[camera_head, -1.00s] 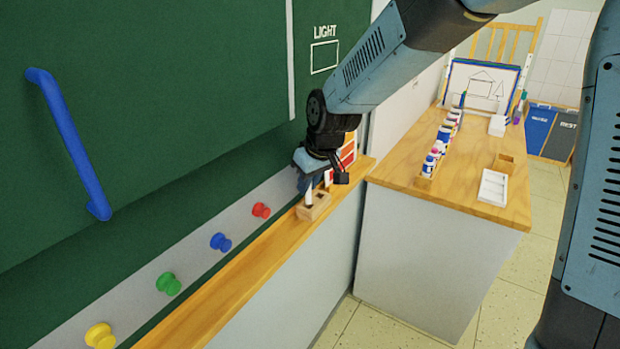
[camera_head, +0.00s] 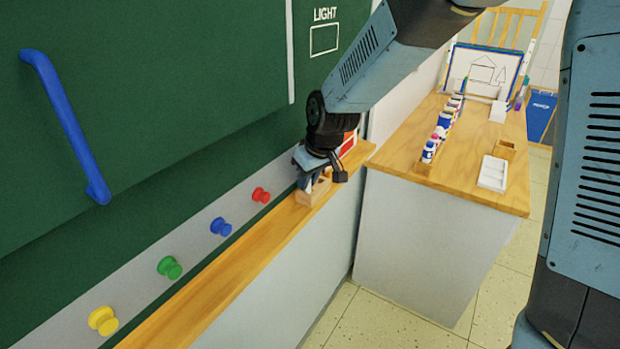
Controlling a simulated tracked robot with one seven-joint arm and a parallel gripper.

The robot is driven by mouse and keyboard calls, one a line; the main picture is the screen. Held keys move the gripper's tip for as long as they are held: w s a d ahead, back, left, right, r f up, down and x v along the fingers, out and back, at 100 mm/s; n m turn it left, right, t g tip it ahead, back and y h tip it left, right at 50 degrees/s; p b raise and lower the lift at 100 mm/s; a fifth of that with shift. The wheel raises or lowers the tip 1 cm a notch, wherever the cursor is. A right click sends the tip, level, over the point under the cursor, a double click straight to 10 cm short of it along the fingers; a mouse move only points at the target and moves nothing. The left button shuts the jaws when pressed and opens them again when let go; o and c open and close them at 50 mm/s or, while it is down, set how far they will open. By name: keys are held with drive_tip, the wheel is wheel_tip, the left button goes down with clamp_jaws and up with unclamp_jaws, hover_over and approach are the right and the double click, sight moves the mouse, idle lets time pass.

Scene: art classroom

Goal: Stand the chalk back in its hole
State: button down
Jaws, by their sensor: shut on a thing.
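The wooden chalk block (camera_head: 312,197) stands on the wooden ledge below the green board. It has holes in its top. My gripper (camera_head: 308,184) is low over the left end of the block, pointing down, with its fingertips close to the block's top. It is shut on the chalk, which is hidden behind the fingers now. I cannot tell how far the chalk sits in a hole or whether it is upright.
A red-and-white box (camera_head: 348,143) stands behind my gripper on the ledge (camera_head: 255,243). Coloured knobs (camera_head: 221,227) line the board's lower strip. A side table (camera_head: 455,185) on the right holds bottles (camera_head: 430,150) and a white tray (camera_head: 493,173). The ledge's near part is clear.

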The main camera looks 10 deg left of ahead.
drive_tip(key=c, duration=1)
unclamp_jaws()
drive_tip(key=shift+c, duration=0.2)
drive_tip(key=shift+o, duration=1.3)
drive_tip(key=shift+w, duration=0.1)
drive_tip(key=shift+r, duration=0.15)
drive_tip(key=v, duration=0.6)
drive_tip(key=shift+r, duration=0.3)
drive_tip(key=shift+d, duration=0.15)
drive_tip(key=shift+r, duration=0.1)
